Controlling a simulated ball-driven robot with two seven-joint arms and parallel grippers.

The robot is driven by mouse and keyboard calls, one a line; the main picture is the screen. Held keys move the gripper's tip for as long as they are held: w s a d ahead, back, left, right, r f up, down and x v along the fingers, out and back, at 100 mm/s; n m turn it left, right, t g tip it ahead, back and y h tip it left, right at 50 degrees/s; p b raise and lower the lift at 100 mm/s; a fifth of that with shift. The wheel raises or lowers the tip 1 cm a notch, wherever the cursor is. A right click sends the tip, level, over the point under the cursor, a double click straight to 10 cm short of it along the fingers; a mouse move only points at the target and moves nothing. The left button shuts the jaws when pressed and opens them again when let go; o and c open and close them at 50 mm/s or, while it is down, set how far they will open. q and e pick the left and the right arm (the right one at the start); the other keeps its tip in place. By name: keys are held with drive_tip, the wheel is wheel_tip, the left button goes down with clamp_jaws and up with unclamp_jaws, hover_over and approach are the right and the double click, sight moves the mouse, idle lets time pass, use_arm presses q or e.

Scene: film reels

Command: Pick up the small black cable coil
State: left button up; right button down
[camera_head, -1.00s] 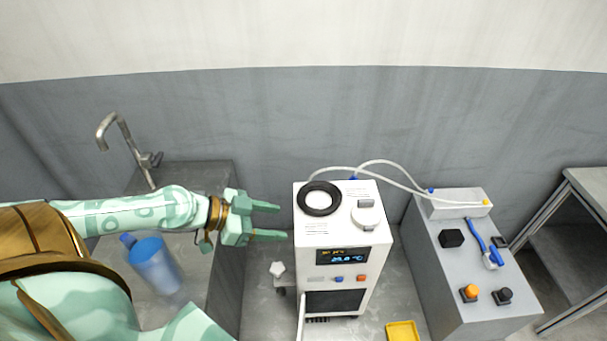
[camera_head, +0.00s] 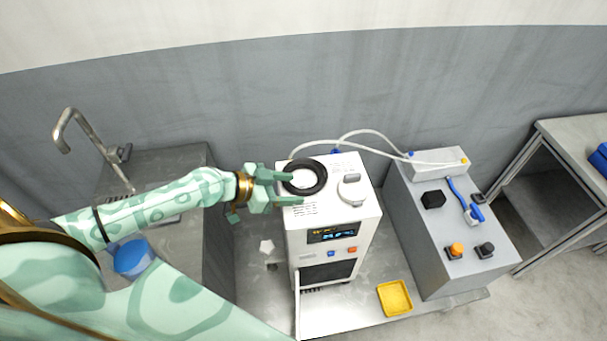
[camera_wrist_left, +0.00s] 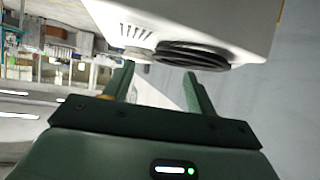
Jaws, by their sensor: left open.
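The small black cable coil (camera_head: 304,177) lies as a ring on the left part of the white machine's top (camera_head: 330,208). In the left wrist view the coil (camera_wrist_left: 190,55) shows as stacked dark loops on the machine, ahead of the fingers. My left gripper (camera_head: 288,187) is open, with its fingers pointing right at the coil's left edge. In the head view the fingertips overlap that edge; whether they touch it I cannot tell. In the left wrist view the gripper (camera_wrist_left: 160,88) has nothing between its fingers. My right gripper is not in view.
A white round knob (camera_head: 351,190) sits right of the coil. White tubing (camera_head: 380,135) runs from behind the machine to a grey cabinet (camera_head: 440,235) with a black cube (camera_head: 433,199). A yellow tray (camera_head: 395,298) lies in front. A blue bottle (camera_head: 133,258) and tap (camera_head: 85,135) are left.

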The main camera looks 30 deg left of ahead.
sight(305, 190)
use_arm(q)
drive_tip(key=x, duration=0.5)
drive_tip(key=shift+w+d+f, duration=0.2)
drive_tip(key=shift+w+d, duration=0.05)
drive_tip(key=shift+w, duration=0.05)
drive_tip(key=shift+s+a, duration=0.1)
drive_tip(key=shift+c, duration=0.4)
drive_tip(key=c, duration=1.1)
drive_tip(key=shift+o, duration=0.2)
